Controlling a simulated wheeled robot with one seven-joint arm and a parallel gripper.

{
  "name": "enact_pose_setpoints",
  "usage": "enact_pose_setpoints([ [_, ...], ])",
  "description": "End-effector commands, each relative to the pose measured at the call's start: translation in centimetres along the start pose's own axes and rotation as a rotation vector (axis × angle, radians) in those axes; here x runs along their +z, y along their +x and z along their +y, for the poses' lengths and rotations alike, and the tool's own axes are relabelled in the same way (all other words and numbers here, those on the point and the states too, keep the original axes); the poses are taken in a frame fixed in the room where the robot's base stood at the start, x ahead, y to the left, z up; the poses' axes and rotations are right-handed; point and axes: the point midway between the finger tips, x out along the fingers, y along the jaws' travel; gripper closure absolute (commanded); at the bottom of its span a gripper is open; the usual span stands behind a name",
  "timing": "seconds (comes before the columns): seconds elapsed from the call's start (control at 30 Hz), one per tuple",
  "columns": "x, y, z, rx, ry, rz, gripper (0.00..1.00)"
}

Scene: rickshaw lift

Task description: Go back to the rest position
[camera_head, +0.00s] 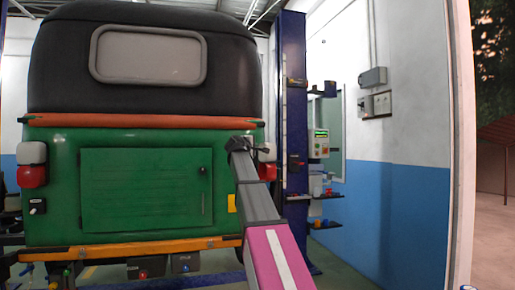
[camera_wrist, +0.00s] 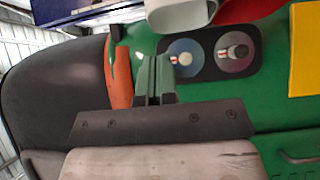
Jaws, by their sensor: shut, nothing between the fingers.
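My arm reaches up along the right side of the rickshaw's rear in the head view. My gripper (camera_head: 262,143) is near the rickshaw's upper right rear corner, close to the right tail light. In the wrist view my gripper (camera_wrist: 156,62) has its two fingers together with nothing between them. The fingertips are beside a dark panel (camera_wrist: 208,52) with two round discs, each carrying a small knob or switch. I cannot tell whether they touch it. The green rickshaw (camera_head: 145,190) has a black top and a rear window.
A blue lift post (camera_head: 294,80) stands right of the rickshaw, with a control box (camera_head: 318,144) and shelves beside it. A white and blue wall (camera_head: 405,210) is further right. Open floor shows between the post and the wall.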

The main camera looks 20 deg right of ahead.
Motion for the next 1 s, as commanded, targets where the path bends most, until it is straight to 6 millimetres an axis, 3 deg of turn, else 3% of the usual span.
enact_pose_setpoints([
  [0.03, 0.3, -1.5, -0.1, 0.001, 0.0, 0.002, 1.0],
  [0.2, 0.5, -4.3, -0.1, 0.001, 0.0, 0.0, 1.0],
  [0.43, 0.4, -5.5, -0.1, -0.001, 0.0, 0.001, 1.0],
  [0.53, 0.3, -5.4, -1.6, -0.023, 0.011, 0.003, 1.0],
  [0.67, 0.0, -5.2, -6.7, -0.099, 0.05, 0.01, 1.0],
  [1.0, -0.3, -6.5, -25.8, -0.409, 0.211, -0.003, 1.0],
])
